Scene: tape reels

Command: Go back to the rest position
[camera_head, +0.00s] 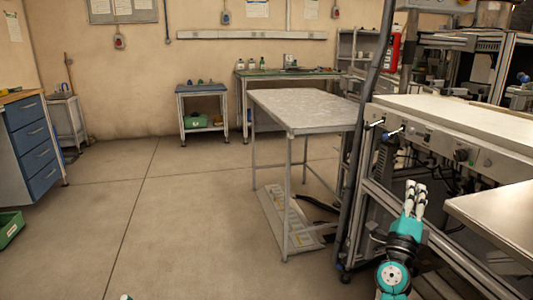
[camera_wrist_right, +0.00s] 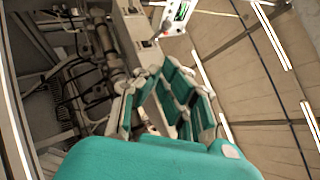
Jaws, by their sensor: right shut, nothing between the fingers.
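My right gripper (camera_head: 416,189) shows at the lower right of the head view, on a teal and dark arm that comes up from the bottom edge. Its pale fingers point up and away, beside the front of a machine bench. In the right wrist view the gripper (camera_wrist_right: 158,78) has its fingertips close together, with nothing between them. My left gripper is not in view; only a small teal and white piece shows at the bottom edge of the head view.
The machine bench (camera_head: 480,122) with cables and a dark upright post (camera_head: 364,130) stands close to the right gripper. A grey table (camera_head: 300,108) is at the centre. A blue drawer cabinet (camera_head: 33,145) stands at left. The floor at centre left is clear.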

